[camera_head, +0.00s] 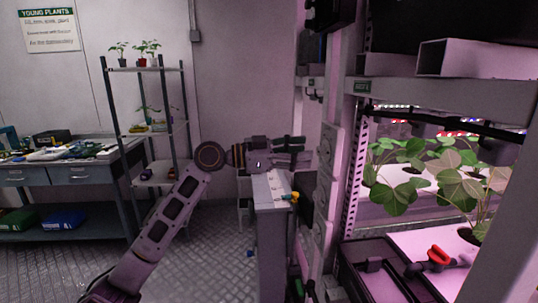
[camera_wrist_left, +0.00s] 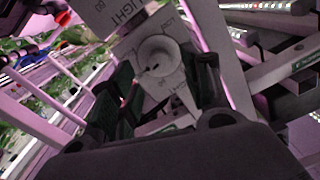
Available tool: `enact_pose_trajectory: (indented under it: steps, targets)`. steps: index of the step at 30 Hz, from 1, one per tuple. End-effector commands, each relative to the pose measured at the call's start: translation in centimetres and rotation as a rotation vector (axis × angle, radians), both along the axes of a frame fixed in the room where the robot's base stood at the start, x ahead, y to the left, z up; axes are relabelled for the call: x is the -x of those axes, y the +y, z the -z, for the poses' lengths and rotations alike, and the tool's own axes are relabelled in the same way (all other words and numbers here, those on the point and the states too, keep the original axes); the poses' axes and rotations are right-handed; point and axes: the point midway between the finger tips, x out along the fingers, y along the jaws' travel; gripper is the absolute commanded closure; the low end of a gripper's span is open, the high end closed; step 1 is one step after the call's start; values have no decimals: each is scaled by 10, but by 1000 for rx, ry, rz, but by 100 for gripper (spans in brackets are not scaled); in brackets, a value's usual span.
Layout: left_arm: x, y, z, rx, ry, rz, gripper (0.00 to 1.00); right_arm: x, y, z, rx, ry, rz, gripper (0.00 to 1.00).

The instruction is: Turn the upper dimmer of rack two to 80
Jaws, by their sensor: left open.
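My left gripper (camera_head: 300,150) is in the middle of the head view, pointing right at the upper of several pale boxes (camera_head: 328,148) on the rack post. In the left wrist view it is open (camera_wrist_left: 163,85), with dark fingers on either side of a round, pale dimmer knob (camera_wrist_left: 157,55). The knob sits on a pale box face with a printed "LIGHT" label (camera_wrist_left: 128,12). A small dark mark shows on the knob; its exact setting is unreadable. Whether the fingers touch the knob, I cannot tell. The knob faces are hidden in the head view. My right gripper is not in view.
Leafy plants (camera_head: 400,165) stand on the lit rack at right. A dark crate (camera_head: 350,245) and red-handled tool (camera_head: 437,258) are below them. A narrow pale-topped stand (camera_head: 270,190) is under my left gripper. A plant shelf (camera_head: 150,130) and workbench (camera_head: 80,160) stand left.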

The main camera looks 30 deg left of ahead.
Motion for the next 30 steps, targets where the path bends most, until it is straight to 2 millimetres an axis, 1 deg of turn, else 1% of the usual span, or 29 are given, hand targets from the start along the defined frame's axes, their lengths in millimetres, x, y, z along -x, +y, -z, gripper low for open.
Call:
enact_pose_trajectory:
  steps: [18,24,30]
  targets:
    - [36,51,1,1,2,0,52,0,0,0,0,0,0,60]
    - [44,62,1,1,1,0,52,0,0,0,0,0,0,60]
    - [47,66,1,1,-1,0,52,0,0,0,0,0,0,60]
